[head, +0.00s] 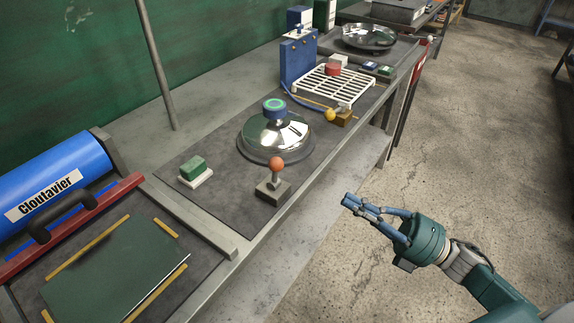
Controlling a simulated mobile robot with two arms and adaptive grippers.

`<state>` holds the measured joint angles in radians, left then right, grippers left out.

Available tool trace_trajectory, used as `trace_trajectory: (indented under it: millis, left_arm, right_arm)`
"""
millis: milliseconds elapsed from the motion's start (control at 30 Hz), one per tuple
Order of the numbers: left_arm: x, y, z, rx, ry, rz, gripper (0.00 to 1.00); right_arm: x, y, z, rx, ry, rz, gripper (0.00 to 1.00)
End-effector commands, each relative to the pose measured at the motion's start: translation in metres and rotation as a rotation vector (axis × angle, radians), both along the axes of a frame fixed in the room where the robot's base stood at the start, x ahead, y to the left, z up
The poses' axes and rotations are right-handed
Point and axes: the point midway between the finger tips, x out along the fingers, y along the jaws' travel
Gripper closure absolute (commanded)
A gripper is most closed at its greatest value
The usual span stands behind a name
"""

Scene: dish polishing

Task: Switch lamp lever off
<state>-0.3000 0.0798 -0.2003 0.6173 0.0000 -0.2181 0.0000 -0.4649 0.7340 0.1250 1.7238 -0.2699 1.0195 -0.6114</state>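A lever with an orange ball knob (276,164) stands on a small grey block base (273,192) near the front edge of the bench mat. Its stem looks close to upright. I cannot tell from its look whether it is on or off. My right gripper (348,201) is to the right of the lever, apart from it, out beyond the bench edge. Its blue fingers come together at the tips with nothing between them. My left gripper is not in view. No lamp can be clearly made out.
A shiny domed disc with a blue and teal knob (274,108) sits behind the lever. A green-topped block (193,169) is to its left. A white rack (334,86) and yellow ball (330,115) are farther back. The floor at right is clear.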

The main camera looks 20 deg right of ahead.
Motion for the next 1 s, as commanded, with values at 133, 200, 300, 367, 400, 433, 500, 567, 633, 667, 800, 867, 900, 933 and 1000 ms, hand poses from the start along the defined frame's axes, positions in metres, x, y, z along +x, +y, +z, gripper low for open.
trace_trajectory:
  millis: [133, 200, 300, 367, 400, 433, 500, 567, 633, 667, 800, 867, 900, 933, 1000]
  left_arm:
    - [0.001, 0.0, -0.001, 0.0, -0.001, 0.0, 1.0]
    - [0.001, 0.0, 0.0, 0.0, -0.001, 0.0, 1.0]
    - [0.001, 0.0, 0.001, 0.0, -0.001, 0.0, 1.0]
    - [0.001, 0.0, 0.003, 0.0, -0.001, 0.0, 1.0]
    - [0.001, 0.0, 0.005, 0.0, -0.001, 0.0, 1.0]
    - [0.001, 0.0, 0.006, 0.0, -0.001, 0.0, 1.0]
    - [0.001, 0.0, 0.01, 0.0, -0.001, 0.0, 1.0]
    - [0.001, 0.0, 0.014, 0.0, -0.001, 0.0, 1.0]
    - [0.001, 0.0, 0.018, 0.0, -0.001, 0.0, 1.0]
    - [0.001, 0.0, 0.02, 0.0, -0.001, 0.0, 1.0]
    - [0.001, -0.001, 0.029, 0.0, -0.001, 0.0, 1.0]
    - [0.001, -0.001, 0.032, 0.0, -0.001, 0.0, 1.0]
    - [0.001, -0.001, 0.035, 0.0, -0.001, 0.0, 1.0]
    - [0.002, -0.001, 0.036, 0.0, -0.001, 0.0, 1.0]
    - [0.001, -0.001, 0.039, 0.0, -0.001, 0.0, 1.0]
  right_arm:
    - [0.0, 0.0, -0.001, 0.001, 0.002, 0.0, 1.0]
    - [0.001, 0.0, -0.001, 0.002, 0.002, -0.001, 1.0]
    - [0.003, 0.003, 0.001, 0.003, 0.002, -0.001, 1.0]
    - [0.006, 0.007, 0.004, 0.003, 0.002, -0.001, 1.0]
    - [0.01, 0.011, 0.006, 0.004, 0.001, 0.0, 1.0]
    - [0.012, 0.014, 0.008, 0.004, 0.0, 0.0, 1.0]
    - [0.021, 0.023, 0.013, 0.004, -0.001, 0.001, 1.0]
    - [0.029, 0.033, 0.018, 0.005, -0.002, 0.0, 1.0]
    - [0.038, 0.044, 0.023, 0.007, -0.002, 0.0, 1.0]
    - [0.043, 0.049, 0.025, 0.006, -0.001, 0.0, 1.0]
    - [0.061, 0.07, 0.033, 0.006, 0.001, 0.0, 1.0]
    - [0.067, 0.078, 0.036, 0.005, 0.001, -0.001, 1.0]
    - [0.072, 0.083, 0.038, 0.006, 0.001, 0.0, 1.0]
    - [0.074, 0.086, 0.039, 0.006, 0.002, 0.0, 1.0]
    - [0.08, 0.092, 0.041, 0.006, 0.002, -0.001, 1.0]
